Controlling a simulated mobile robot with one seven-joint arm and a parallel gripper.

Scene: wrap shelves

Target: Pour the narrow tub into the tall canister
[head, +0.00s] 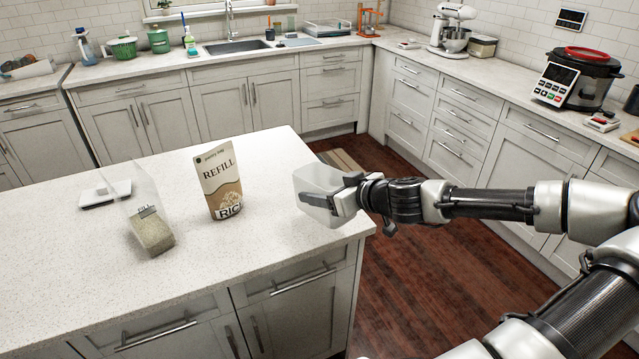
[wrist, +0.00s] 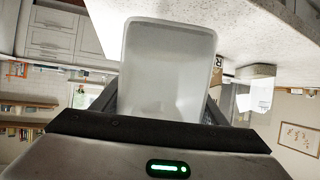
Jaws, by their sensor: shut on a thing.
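The narrow tub is a frosted, see-through container (head: 318,188) at the right end of the island in the head view. My gripper (head: 348,194) is shut on its right side. The tub fills the middle of the wrist view (wrist: 167,70); no contents show clearly through its wall. I cannot tell whether its base touches the counter. The tall canister (head: 132,188) is clear, stands on the island further left, and has pale grains in its lower part and a small dark-edged label. My gripper is well to its right.
A rice refill pouch (head: 222,180) stands upright on the island between the tub and the canister. A flat white object (head: 105,194) lies behind the canister. The island's front (head: 200,270) is bare. Its right edge is close to the tub.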

